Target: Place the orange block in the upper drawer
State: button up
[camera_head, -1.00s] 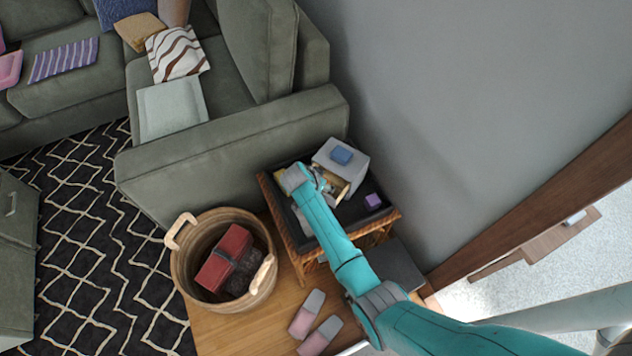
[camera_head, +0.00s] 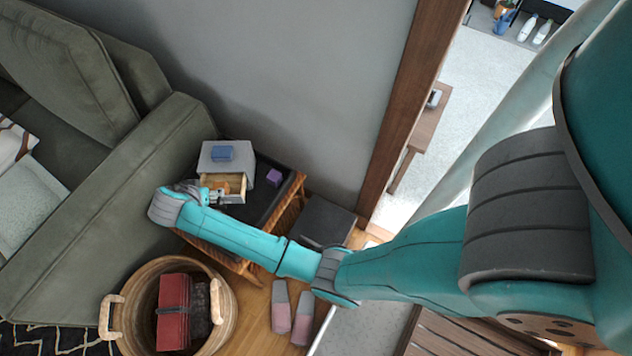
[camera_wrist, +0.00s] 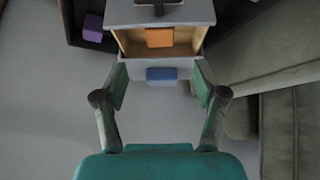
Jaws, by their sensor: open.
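The small grey cabinet (camera_head: 208,152) stands on the dark top of a wicker side table, with one drawer (camera_head: 236,186) pulled out just under its top. The drawer's wooden inside also shows in the wrist view (camera_wrist: 132,40). The orange block (camera_wrist: 159,38) lies inside this drawer in the wrist view. My gripper (camera_head: 212,194) is at the open drawer in the head view. My gripper hides part of the drawer in the head view.
A purple block (camera_head: 274,177) lies on the side table's dark top (camera_head: 262,205). The green sofa (camera_head: 120,190) is at left, the grey wall behind. A basket (camera_head: 228,310) and slippers (camera_head: 280,305) are on the floor.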

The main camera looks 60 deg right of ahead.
jog(key=s+f+n+t, duration=0.1)
jog(key=s+f, duration=0.1)
jog(key=s, duration=0.2)
jog(key=s+f+n+t+y, duration=0.1)
jog(key=s+f+n, duration=0.1)
jog(key=s+f, duration=0.1)
jog(key=s+f+n+y, duration=0.1)
jog(key=s+f, duration=0.1)
jog(key=s, duration=0.3)
jog(key=shift+s+d+f+t, duration=0.1)
jog(key=shift+s+f+t, duration=0.15)
jog(key=shift+t, duration=0.15)
jog(key=s+a+r+n+t+y, duration=0.15)
jog(key=s+r, duration=0.25)
jog(key=s, duration=0.4)
jog(key=s+r+n+t+y, duration=0.1)
jog(key=s+r+n+t, duration=0.2)
jog(key=s, duration=0.5)
jog(key=s+a+r+n+t+y, duration=0.1)
jog(key=s+r+n, duration=0.1)
jog(key=s+r, duration=0.5)
jog(key=s+r+n+t, duration=0.1)
jog(key=s+r+t, duration=0.2)
jog(key=s+r, duration=0.6)
notch_tip(320, 180, up, 4)
jog(key=shift+s+r, duration=0.15)
jog(key=shift+s, duration=0.1)
